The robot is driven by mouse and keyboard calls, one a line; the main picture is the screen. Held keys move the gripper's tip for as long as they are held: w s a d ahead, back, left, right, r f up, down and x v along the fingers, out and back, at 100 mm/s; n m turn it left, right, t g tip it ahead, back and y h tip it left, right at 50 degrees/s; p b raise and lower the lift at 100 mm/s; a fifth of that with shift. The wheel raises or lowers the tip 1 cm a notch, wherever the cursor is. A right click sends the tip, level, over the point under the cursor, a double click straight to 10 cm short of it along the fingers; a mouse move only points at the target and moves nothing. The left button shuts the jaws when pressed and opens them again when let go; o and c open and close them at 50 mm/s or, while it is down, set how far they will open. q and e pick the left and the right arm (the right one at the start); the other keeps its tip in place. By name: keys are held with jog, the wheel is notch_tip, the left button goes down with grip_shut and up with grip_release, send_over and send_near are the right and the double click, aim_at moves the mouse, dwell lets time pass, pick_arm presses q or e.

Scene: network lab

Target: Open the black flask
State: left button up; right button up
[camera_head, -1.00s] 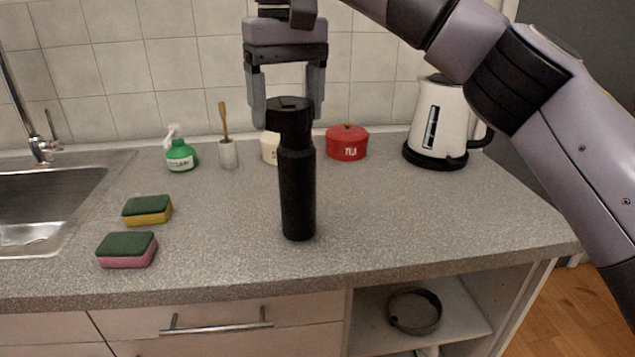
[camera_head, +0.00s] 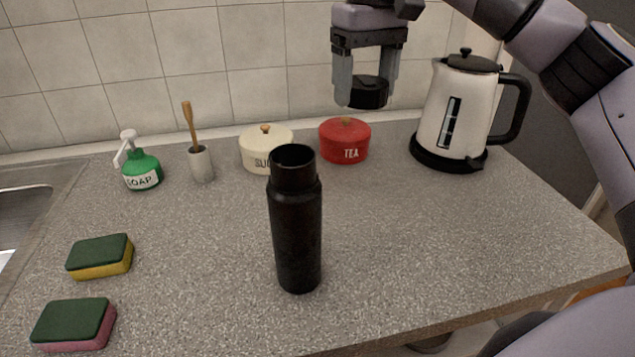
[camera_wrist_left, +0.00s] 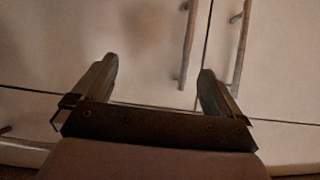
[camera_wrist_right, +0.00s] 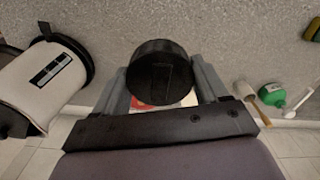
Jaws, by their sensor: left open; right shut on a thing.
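The black flask (camera_head: 297,235) stands upright on the grey counter in the head view, with its dark mouth open at the top. Its black lid (camera_head: 368,92) is off and held between the fingers of my right gripper (camera_head: 367,85), in the air above and to the right of the flask, in front of the red tea pot. The lid also shows between the fingers in the right wrist view (camera_wrist_right: 158,72). My left gripper (camera_wrist_left: 158,85) is open and empty, facing pale cabinet doors with metal handles; it is outside the head view.
A white kettle (camera_head: 459,113) stands at the right. A red tea pot (camera_head: 345,140), a cream sugar pot (camera_head: 262,152), a brush holder (camera_head: 201,164) and a green soap bottle (camera_head: 141,170) line the back. Two sponges (camera_head: 99,257) lie at the left. Counter right of the flask is clear.

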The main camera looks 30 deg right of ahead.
jog(key=shift+w+d+f, duration=0.1)
jog(key=shift+d+f, duration=0.1)
notch_tip(320, 180, down, 6)
jog(key=b, duration=0.3)
send_over(357, 203)
notch_tip(357, 203, down, 8)
jog(key=shift+f, duration=0.25)
jog(key=shift+f+b, duration=0.3)
jog(key=shift+f, duration=2.2)
jog(key=shift+f, duration=0.2)
jog(key=o, duration=1.2)
jog(key=shift+c, duration=0.2)
jog(key=shift+r, duration=0.1)
